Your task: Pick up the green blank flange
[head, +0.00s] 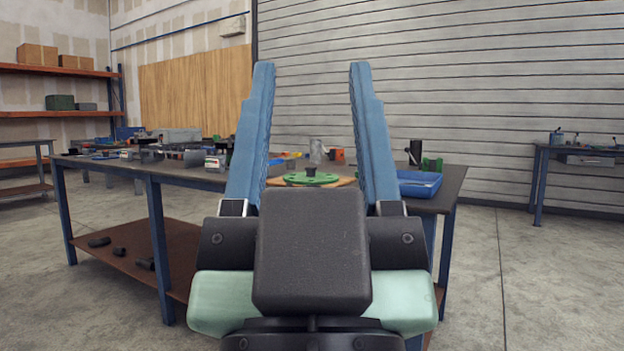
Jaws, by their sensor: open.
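The green blank flange (297,179) is a flat round disc with holes near its edge and a dark knob on top. It lies on a brownish round piece (345,182) on the workbench (452,185). My gripper (309,70) is open and empty, with its two blue fingers pointing up in the head view. The flange shows between the fingers, farther off on the bench and apart from them. Part of the flange's front and what lies under it are hidden behind my gripper's dark body.
A blue tray (418,184) sits right of the flange, with a green block (432,163) behind it. Several tools and parts clutter the bench's left side. A lower shelf (180,245) holds dark pieces. Another bench (590,152) stands far right; the floor between is clear.

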